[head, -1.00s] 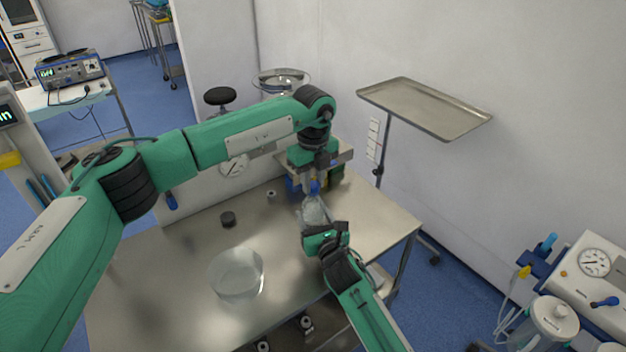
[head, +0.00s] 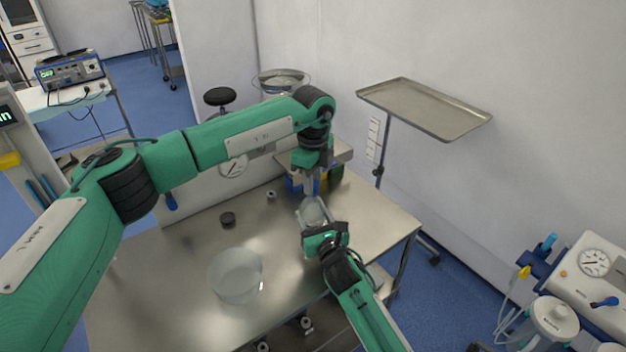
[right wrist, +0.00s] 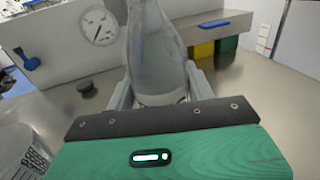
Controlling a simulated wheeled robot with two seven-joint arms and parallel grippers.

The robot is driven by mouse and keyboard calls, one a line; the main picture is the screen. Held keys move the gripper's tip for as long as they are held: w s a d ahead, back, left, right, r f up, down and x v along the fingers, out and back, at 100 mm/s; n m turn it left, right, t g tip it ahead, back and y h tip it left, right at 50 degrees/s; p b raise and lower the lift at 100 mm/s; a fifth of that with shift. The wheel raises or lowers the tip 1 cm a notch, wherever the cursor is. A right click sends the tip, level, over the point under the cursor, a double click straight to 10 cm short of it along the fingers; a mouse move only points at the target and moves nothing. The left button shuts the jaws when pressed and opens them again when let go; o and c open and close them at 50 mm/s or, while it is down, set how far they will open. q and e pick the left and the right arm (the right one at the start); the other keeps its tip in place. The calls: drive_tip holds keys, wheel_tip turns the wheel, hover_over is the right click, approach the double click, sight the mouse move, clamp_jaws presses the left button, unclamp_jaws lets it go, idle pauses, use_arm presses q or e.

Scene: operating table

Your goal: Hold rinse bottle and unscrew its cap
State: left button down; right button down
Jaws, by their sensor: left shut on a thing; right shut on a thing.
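The rinse bottle (head: 312,213) is clear and stands upright near the right side of the steel table. In the right wrist view its clear body (right wrist: 155,55) rises between my right fingers, and its top is cut off. My right gripper (head: 318,231) is shut around the lower body of the bottle. My left gripper (head: 311,190) points down from above and is shut at the bottle's top. The cap is hidden by the left fingers, so I cannot see how it sits on the neck.
A clear graduated beaker (head: 237,276) stands on the table at front left. A small dark round piece (head: 228,218) lies behind it. Colored bins (head: 298,184) stand behind the bottle. A tray on a stand (head: 424,107) is at back right. The table's left part is clear.

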use_arm(q)
drive_tip(key=shift+r, duration=0.25)
drive_tip(key=shift+r, duration=0.85)
drive_tip(key=shift+r, duration=2.05)
use_arm(e)
drive_tip(key=shift+c, duration=2.3)
unclamp_jaws()
